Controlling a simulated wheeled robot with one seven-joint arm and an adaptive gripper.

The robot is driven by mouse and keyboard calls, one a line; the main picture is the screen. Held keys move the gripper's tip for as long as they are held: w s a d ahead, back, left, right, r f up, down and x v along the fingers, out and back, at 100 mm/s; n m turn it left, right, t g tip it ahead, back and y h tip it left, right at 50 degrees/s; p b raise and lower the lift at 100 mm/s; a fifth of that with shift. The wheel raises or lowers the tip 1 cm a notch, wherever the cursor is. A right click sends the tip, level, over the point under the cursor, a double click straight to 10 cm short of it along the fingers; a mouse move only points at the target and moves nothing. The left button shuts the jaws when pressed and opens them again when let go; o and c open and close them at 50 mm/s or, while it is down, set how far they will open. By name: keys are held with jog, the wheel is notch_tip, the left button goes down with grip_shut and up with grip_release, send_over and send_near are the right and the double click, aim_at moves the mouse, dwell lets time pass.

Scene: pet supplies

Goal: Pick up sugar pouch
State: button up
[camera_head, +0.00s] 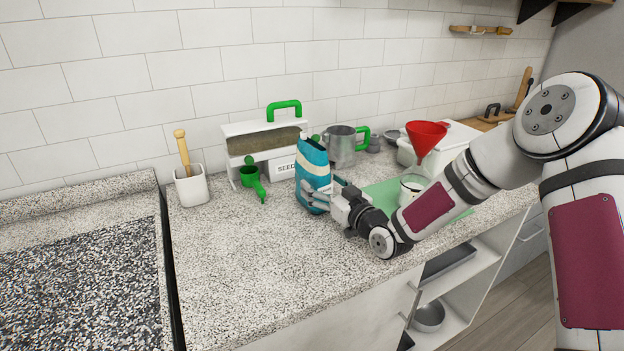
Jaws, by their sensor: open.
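A teal pouch with a pale band (314,160) stands upright on the speckled counter (230,255), in front of the seed dispenser; it is the only pouch I see, and its label cannot be read. My gripper (318,196) is open at the lower right side of the pouch, with its fingers overlapping it in the picture. I cannot tell whether the fingers touch it or on which sides they lie. The far side of the pouch is hidden.
A white dispenser with green handle (232,133) and a grey jug (342,148) stand behind. A green mat (383,192), white jar (412,186) and red funnel (427,136) are to the right. A white cup with a wooden tool (190,187) stands left. The front counter is clear.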

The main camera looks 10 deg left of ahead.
jog(key=shift+x, duration=2.8)
jog(key=c, duration=1.3)
jog(key=shift+c, duration=0.2)
